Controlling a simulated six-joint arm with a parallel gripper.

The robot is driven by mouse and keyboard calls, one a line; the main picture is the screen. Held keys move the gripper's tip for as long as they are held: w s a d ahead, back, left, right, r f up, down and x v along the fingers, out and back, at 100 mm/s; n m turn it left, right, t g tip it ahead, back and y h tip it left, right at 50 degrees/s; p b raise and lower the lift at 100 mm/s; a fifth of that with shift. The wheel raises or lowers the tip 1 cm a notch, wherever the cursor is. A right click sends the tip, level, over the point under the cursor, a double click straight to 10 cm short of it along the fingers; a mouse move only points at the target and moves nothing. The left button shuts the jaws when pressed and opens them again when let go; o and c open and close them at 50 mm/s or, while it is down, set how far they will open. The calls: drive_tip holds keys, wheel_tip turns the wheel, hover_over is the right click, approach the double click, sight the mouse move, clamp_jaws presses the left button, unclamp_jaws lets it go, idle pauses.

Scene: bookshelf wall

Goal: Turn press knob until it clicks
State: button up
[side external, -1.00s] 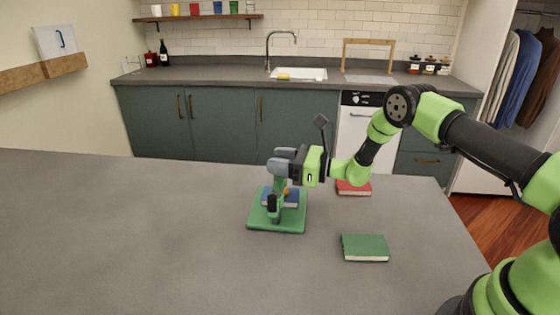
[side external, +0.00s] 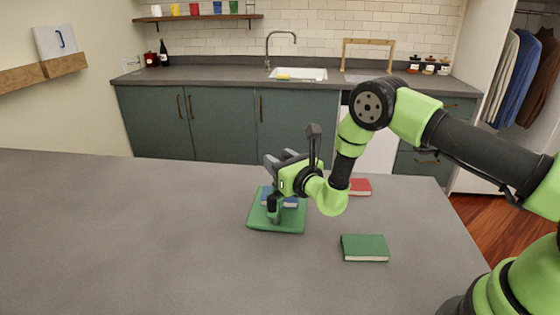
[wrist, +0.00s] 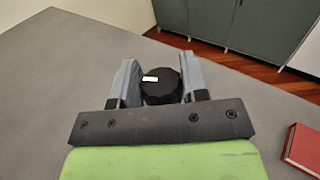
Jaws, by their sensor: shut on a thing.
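The press has a green base (side external: 262,222) on the grey table in the side external view. A blue book (side external: 290,202) lies on the base, partly hidden. A grey upright part with a dark end (side external: 274,203) stands in front of the book; I cannot tell its full shape. My gripper (side external: 284,165) is above the press. In the wrist view, the two grey fingers of my gripper (wrist: 158,66) are shut on the black round knob (wrist: 163,93), one on each side. A short white mark shows on the knob's top.
A green book (side external: 365,247) lies on the table to the right of the press. A red book (side external: 360,187) lies behind it, and also shows at the right of the wrist view (wrist: 303,148). The table left of the press is clear.

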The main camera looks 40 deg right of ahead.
drive_tip(key=shift+m+h, duration=0.3)
drive_tip(key=shift+h, duration=0.1)
drive_tip(key=o, duration=0.9)
drive_tip(key=shift+o, duration=0.2)
drive_tip(key=s+a, duration=0.1)
drive_tip(key=s, duration=0.9)
drive_tip(key=shift+w, duration=0.1)
